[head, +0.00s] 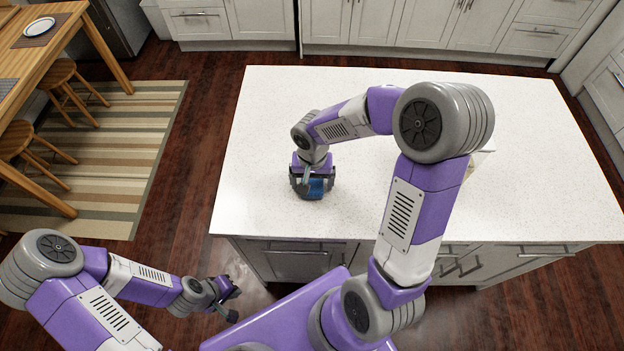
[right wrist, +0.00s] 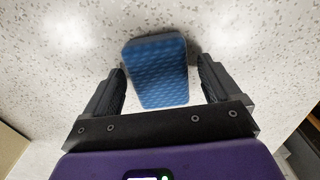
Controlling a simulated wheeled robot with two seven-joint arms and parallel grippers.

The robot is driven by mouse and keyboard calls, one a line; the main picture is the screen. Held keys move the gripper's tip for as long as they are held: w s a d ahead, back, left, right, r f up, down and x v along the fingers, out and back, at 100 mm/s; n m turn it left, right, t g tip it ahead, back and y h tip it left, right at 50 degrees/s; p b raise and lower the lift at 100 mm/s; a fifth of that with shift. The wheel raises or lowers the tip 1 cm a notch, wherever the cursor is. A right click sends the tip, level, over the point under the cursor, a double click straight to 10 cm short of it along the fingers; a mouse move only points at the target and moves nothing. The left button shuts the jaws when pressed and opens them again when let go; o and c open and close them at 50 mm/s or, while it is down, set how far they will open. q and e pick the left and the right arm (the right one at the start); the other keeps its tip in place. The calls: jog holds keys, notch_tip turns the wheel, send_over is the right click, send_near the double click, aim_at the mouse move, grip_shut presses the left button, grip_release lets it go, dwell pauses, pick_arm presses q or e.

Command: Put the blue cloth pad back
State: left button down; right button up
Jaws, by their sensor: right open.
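The blue cloth pad (right wrist: 158,72) is a textured blue rectangle with a dark edge, seen over the white speckled counter between my right gripper's fingers. In the head view the pad (head: 317,187) shows only partly, behind and below the gripper. My right gripper (head: 313,190) is open, low over the counter near its front left edge. In the right wrist view its two fingers (right wrist: 163,85) stand apart on either side of the pad, with a gap on each side. My left gripper (head: 229,300) hangs over the floor at the left, away from the counter; its fingers are too small to judge.
The white island counter (head: 265,110) is mostly clear around my right gripper. A partly hidden pale object (head: 479,162) stands behind my right arm. Drawers (head: 297,262) line the island's front. A wooden table (head: 60,30) and stools stand at the far left.

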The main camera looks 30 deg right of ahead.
aim_at(312, 182)
jog(key=shift+r, duration=0.25)
notch_tip(312, 182, up, 12)
jog(key=p, duration=0.2)
jog(key=shift+p, duration=0.35)
jog(key=shift+f, duration=0.1)
